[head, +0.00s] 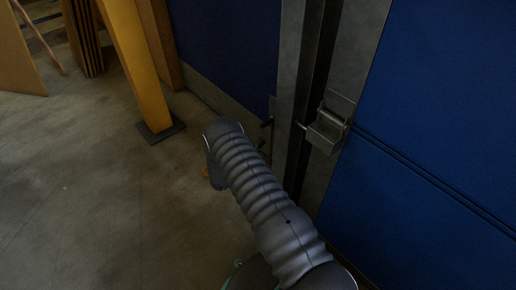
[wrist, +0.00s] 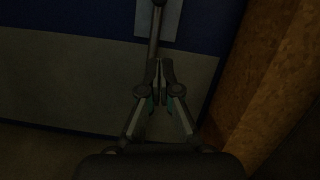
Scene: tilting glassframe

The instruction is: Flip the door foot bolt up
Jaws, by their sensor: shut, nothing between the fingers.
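In the wrist view, a slim dark foot-bolt rod (wrist: 155,30) runs down from a pale metal plate (wrist: 172,20) on the blue door. My gripper (wrist: 159,72) is shut and empty. Its fingertips are together just below or in front of the rod's lower end; I cannot tell whether they touch it. In the head view, a small plate with a dark knob (head: 267,122) shows at the door's edge, beyond my arm. My gripper is hidden there behind my ribbed grey arm.
A metal latch (head: 328,128) projects from the frame beside the right blue panel (head: 440,80). A yellow post (head: 138,65) stands on a dark foot at left, with wooden boards (head: 85,35) behind. The concrete floor (head: 90,190) is clear at left. A brown post (wrist: 270,85) is close at right in the wrist view.

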